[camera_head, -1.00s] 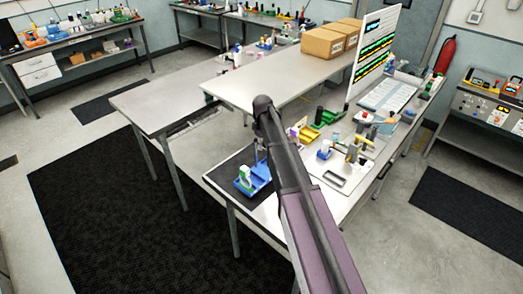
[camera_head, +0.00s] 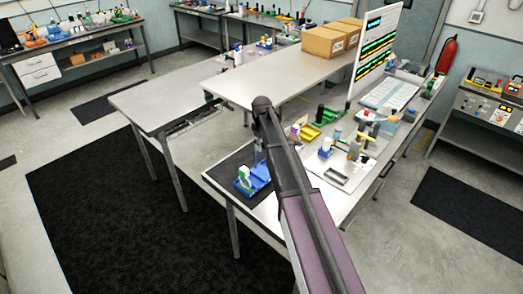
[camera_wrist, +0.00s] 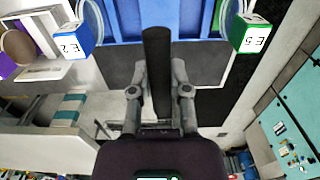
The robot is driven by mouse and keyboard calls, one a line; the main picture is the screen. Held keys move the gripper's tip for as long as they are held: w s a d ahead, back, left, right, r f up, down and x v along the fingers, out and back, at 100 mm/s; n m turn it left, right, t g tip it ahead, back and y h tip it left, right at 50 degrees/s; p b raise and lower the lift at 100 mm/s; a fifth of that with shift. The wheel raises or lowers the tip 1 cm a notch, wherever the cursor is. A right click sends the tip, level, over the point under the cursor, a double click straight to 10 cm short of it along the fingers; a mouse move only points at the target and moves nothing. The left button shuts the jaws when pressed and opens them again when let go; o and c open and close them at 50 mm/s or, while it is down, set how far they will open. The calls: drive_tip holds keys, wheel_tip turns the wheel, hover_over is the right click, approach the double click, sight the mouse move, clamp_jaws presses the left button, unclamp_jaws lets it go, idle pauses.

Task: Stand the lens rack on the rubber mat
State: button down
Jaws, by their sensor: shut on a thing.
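The lens rack (camera_head: 259,176) is blue and holds small labelled blocks, one with green sides. In the head view it is over the black rubber mat (camera_head: 226,168) at the near left corner of the bench. In the wrist view the blue rack (camera_wrist: 205,22) is at the top, with a dark upright handle (camera_wrist: 157,50). My gripper (camera_wrist: 158,75) is shut on this handle. The dark mat (camera_wrist: 203,66) shows under the rack. I cannot tell whether the rack's base touches the mat. My arm hides part of the rack's right side in the head view.
A raised grey shelf (camera_head: 262,75) with cardboard boxes (camera_head: 325,42) lies behind. The left table (camera_head: 160,102) is mostly bare.

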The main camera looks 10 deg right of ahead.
drive_tip(key=shift+f, duration=0.35)
drive_tip(key=c, duration=0.6)
unclamp_jaws()
drive_tip(key=shift+r, duration=0.25)
wheel_tip(320, 180, up, 12)
drive_tip(key=p, duration=1.2)
drive_tip(key=shift+s, duration=0.1)
drive_tip(key=s+m, duration=0.2)
drive_tip(key=s, duration=0.7)
drive_tip(key=s+m, duration=0.2)
drive_tip(key=s, duration=0.8)
drive_tip(key=s+m, duration=0.3)
drive_tip(key=s, duration=0.7)
